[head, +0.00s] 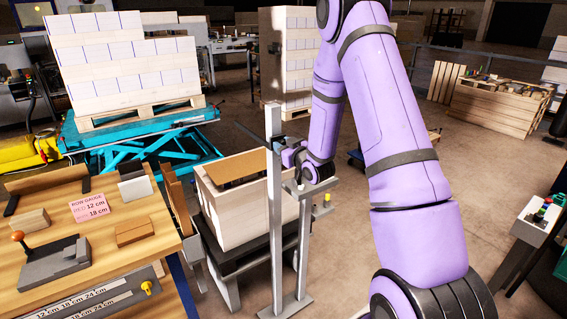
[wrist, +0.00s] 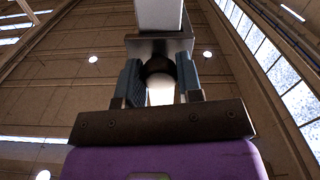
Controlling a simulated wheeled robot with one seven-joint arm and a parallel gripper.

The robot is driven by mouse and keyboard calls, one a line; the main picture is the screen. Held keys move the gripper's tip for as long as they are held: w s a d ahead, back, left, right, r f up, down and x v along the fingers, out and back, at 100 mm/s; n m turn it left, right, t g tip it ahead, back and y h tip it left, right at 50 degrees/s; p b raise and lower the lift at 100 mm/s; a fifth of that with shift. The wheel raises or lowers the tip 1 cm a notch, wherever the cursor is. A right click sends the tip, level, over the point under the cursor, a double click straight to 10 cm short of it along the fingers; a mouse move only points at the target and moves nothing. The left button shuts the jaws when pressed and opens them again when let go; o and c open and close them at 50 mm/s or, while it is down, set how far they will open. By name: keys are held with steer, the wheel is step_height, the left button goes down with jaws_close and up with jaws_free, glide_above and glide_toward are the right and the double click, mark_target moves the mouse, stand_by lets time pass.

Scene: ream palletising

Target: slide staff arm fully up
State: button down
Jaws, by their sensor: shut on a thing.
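The staff (head: 273,205) is an upright pale grey post on a floor base beside the pale crate. Its sliding arm appears as a grey bracket (wrist: 160,46) with a dark round grip (wrist: 158,68) in the wrist view. My gripper (wrist: 160,82) has its blue-grey fingers on either side of that grip and is shut on it. In the head view my gripper (head: 287,143) is beside the upper part of the staff, below its top end. My purple wrist hides part of the contact there, and the arm's exact height is hard to tell.
A pale open crate (head: 236,218) with brown contents stands close left of the staff. A wooden bench (head: 95,215) with a pink run gauge card (head: 91,206) is at front left. A loaded pallet sits on a teal lift (head: 145,140).

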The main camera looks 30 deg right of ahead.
mark_target(277, 132)
steer(key=shift+r, duration=1.55)
steer(key=shift+w+r, duration=0.1)
steer(key=c, duration=0.8)
jaws_free()
steer(key=shift+r, duration=0.1)
steer(key=s, duration=1.1)
steer(key=shift+d, duration=0.2)
